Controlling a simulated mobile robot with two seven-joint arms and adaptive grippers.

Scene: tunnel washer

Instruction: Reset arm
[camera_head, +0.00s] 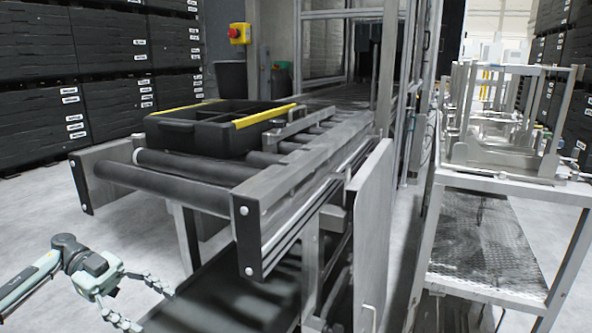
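My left gripper (146,303) is at the lower left of the head view, in front of and below the roller conveyor. Its two fingers are spread apart with nothing between them. My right gripper does not show in this view.
A black crate (176,138) with yellow edge strips lies on the roller conveyor (255,218). A lower black belt (240,290) runs beneath it. A metal rack (489,293) with frames on top stands at the right. Stacked black crates (40,85) line the left wall. Floor at left is clear.

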